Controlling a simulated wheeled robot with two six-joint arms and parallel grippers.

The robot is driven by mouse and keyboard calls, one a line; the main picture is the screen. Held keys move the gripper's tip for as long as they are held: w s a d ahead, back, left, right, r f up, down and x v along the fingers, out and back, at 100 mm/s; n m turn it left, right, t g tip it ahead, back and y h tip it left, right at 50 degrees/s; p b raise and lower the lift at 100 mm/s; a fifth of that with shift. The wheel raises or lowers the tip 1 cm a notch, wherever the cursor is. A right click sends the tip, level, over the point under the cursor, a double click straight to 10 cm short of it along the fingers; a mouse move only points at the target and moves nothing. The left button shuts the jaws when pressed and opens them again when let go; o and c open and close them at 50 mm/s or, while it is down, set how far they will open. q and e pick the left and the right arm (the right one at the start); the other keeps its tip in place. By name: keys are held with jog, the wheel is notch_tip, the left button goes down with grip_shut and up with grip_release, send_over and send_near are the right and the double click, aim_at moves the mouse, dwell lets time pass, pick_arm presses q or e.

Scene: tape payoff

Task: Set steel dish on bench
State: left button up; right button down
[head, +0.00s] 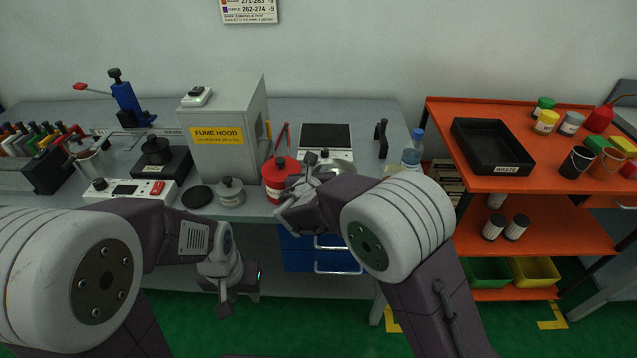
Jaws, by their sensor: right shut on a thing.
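The steel dish (341,168) is a shiny rounded shape, partly hidden behind my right gripper and wrist. My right gripper (311,165) is shut on the dish near its left side, over the front part of the grey bench (374,152). Whether the dish touches the bench or is held above it cannot be told from this angle. My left gripper (238,299) hangs low in front of the bench, below its top, with nothing seen in it. Its finger gap is not clear.
A red can (279,181) stands just left of my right gripper, with a grey lidded pot (230,191) and a dark round disc (197,196) further left. A dark-topped device (326,137) is behind. An orange cart (440,119) stands right.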

notch_tip(320, 180, down, 4)
jog(key=shift+r+b, duration=0.25)
jog(key=shift+b, duration=0.2)
jog(key=shift+f, duration=0.2)
jog(key=shift+s+f, duration=0.1)
jog(key=shift+f, duration=0.1)
jog(key=c, duration=1.4)
grip_release()
jog(key=shift+r, duration=0.1)
